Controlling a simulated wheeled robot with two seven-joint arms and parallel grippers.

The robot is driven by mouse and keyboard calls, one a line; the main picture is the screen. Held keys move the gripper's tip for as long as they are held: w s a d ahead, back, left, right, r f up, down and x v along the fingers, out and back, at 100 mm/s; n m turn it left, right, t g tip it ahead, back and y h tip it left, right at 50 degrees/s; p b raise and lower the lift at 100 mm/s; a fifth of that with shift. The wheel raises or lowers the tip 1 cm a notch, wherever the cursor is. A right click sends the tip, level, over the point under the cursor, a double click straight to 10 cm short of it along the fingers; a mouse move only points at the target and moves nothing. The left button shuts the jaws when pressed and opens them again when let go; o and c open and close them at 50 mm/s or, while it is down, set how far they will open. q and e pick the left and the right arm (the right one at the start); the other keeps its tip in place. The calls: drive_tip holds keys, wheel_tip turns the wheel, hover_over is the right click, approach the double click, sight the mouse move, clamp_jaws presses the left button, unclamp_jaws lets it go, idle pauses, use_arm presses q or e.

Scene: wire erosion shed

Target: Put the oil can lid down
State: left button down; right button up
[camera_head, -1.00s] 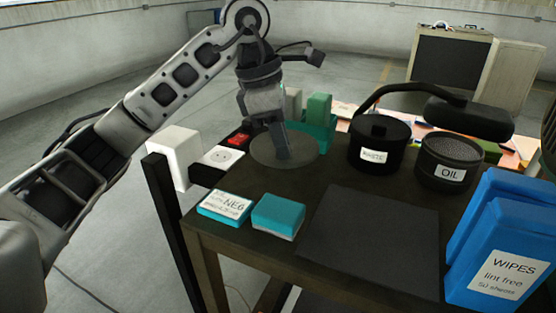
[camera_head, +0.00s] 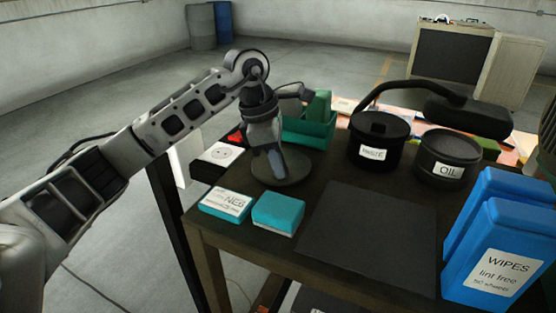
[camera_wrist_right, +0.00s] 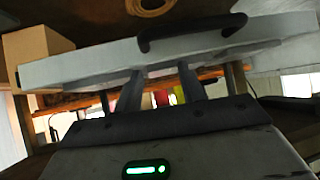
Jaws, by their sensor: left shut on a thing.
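My left gripper (camera_head: 272,172) is shut on a dark grey round disc, the oil can lid (camera_head: 293,168), near the table's back left. The lid lies flat and level, low over the tabletop; I cannot tell whether it touches. The oil can (camera_head: 447,158), black with an OIL label, stands open at the right, apart from the lid. My right gripper (camera_wrist_right: 160,85) shows only in the right wrist view, its two fingers apart with nothing seen between them.
Two teal boxes (camera_head: 278,213) sit in front of the lid, and a green bin (camera_head: 308,132) behind it. A white-faced switch box (camera_head: 218,158) is at left. The black waste can (camera_head: 378,140), dark mat (camera_head: 370,235) and blue wipes packs (camera_head: 497,255) fill the right.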

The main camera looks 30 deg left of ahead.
use_arm(q)
drive_tip(key=c, duration=1.4)
unclamp_jaws()
drive_tip(key=v, duration=1.2)
